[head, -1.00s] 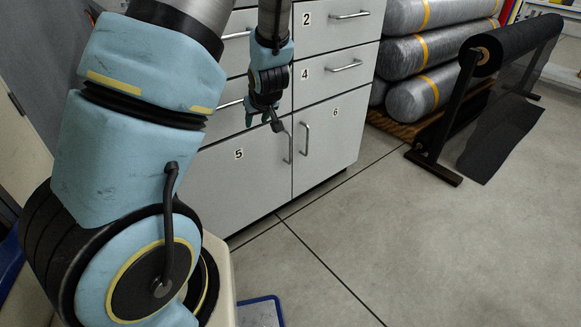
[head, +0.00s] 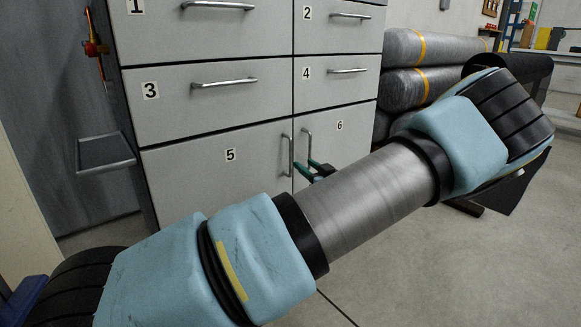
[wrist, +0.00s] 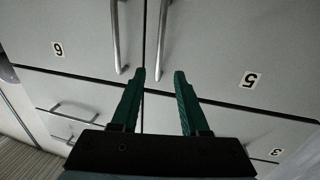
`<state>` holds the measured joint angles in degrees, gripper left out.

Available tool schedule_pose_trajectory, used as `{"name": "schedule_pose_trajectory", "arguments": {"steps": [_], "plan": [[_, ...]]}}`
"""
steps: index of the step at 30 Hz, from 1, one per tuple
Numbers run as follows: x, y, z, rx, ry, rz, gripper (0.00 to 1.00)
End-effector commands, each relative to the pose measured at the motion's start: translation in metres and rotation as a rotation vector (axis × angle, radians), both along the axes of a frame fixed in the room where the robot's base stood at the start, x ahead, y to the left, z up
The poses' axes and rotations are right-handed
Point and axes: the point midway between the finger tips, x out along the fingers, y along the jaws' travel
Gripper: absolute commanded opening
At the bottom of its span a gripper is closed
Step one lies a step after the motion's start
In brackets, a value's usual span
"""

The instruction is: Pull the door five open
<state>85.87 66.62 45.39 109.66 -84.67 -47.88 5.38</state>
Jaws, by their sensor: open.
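Door five (head: 215,180) is a light grey cabinet door marked 5, shut, with an upright metal bar handle (head: 287,155) at its right edge. In the wrist view the picture is turned over, so door five (wrist: 235,50) is on the right and its handle (wrist: 163,35) is near the middle. My gripper (wrist: 160,75) is open and empty. Its green fingertips lie on either side of the lower end of that handle in the picture; I cannot tell the depth between them. In the head view my gripper (head: 308,167) is close to the doors, partly hidden by my arm.
Door six (head: 340,145), shut, has its own handle (head: 308,145) just beside door five's. Drawers with bar handles (head: 225,82) are above. A grey side tray (head: 105,152) sticks out at the left. Grey rolls (head: 430,50) lie at the right. Floor is clear before the cabinet.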

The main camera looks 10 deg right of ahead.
Motion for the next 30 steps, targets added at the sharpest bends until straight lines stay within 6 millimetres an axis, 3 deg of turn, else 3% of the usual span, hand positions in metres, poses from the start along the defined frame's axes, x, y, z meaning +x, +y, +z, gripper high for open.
{"name": "schedule_pose_trajectory", "arguments": {"steps": [5, 18, 30], "plan": [[0.018, 0.004, -0.002, 0.0, -0.007, 0.001, 0.45], [0.09, 0.022, -0.002, -0.001, -0.005, 0.0, 0.45], [0.103, 0.025, 0.001, 0.001, -0.003, -0.001, 0.45]]}}
